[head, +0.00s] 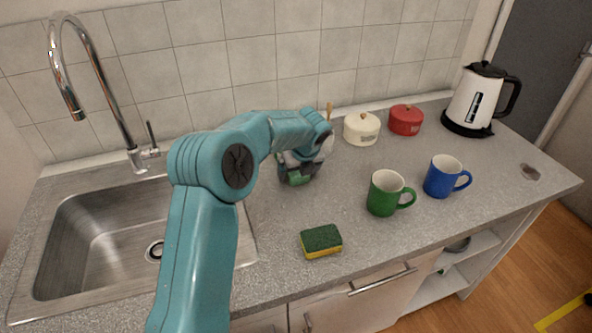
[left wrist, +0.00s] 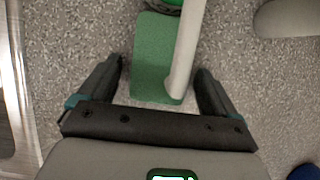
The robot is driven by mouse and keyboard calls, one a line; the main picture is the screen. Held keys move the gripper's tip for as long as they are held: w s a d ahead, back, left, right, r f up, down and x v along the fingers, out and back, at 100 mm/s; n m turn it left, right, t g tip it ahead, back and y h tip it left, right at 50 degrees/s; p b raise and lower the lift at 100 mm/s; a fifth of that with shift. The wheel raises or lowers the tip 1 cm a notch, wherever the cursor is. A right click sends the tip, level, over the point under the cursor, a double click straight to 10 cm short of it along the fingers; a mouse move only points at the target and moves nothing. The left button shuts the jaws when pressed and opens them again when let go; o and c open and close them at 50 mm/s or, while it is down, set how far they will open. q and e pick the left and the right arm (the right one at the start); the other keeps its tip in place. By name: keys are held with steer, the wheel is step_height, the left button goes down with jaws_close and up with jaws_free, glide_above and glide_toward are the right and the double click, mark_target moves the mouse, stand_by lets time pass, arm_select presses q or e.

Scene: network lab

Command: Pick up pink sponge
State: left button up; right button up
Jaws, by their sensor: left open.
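No pink sponge shows in either view. My left gripper (head: 297,170) is over the counter behind the sink's right side, pointing down. In the left wrist view its open fingers (left wrist: 160,72) stand either side of a green block (left wrist: 152,55) with a pale stick-like part (left wrist: 187,45) along its right. Gaps show between fingers and block; I cannot tell the height or whether the block is a sponge. In the head view a bit of green (head: 299,179) shows at the gripper, mostly hidden. A green-and-yellow sponge (head: 321,241) lies nearer the front edge. My right gripper is not in view.
The steel sink (head: 100,235) with its tall tap (head: 95,60) is at left. A green mug (head: 383,195), a blue mug (head: 441,178), a cream pot (head: 361,129), a red pot (head: 405,120) and a white kettle (head: 474,100) stand right.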

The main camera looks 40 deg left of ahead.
arm_select(q)
steer(key=shift+s, duration=0.1)
steer(key=c, duration=1.1)
steer(key=shift+c, duration=0.2)
steer(key=shift+r, duration=0.45)
step_height(320, 180, up, 2)
steer(key=shift+r, duration=0.2)
steer(key=s+a+b, duration=0.1)
steer(key=s+a, duration=0.1)
steer(key=s, duration=0.3)
steer(key=s+a+b, duration=0.1)
steer(key=s+a, duration=0.2)
steer(key=s, duration=0.2)
steer(key=s+a+b, duration=0.1)
steer(key=s+a, duration=0.2)
steer(key=s, duration=0.2)
steer(key=shift+r, duration=0.1)
steer(key=shift+s+a, duration=0.2)
steer(key=shift+s, duration=0.25)
